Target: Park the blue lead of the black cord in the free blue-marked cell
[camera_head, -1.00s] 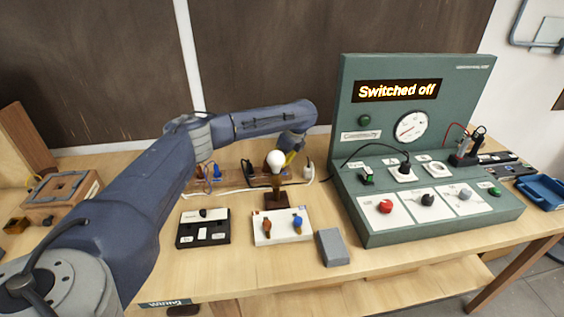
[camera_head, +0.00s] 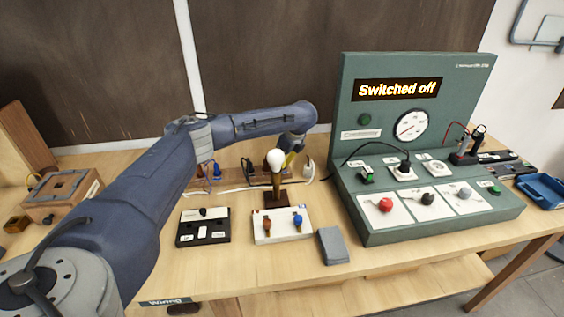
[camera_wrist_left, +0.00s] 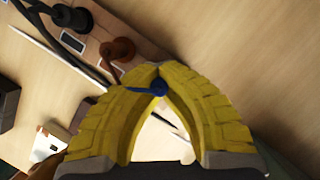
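My left gripper (camera_head: 290,158) is at the back of the bench, partly hidden behind its own wrist and the lamp bulb. In the left wrist view its yellow fingers (camera_wrist_left: 158,84) meet at the tips around a small blue lead end (camera_wrist_left: 158,88). A thin blue wire runs left from it. A wooden strip (camera_wrist_left: 108,24) lies just beyond the fingertips, with a brown lead end (camera_wrist_left: 118,49), a black end (camera_wrist_left: 72,19) and dark-marked pale labels (camera_wrist_left: 72,42). Which cell is the free blue-marked one, I cannot tell. My right gripper is not in view.
The lamp (camera_head: 275,165) stands close in front of the gripper. A white block (camera_head: 282,238) with brown and blue pegs, a black box (camera_head: 203,240) and a grey block (camera_head: 333,246) lie nearer. The green test panel (camera_head: 395,225) stands right, reading "Switched off".

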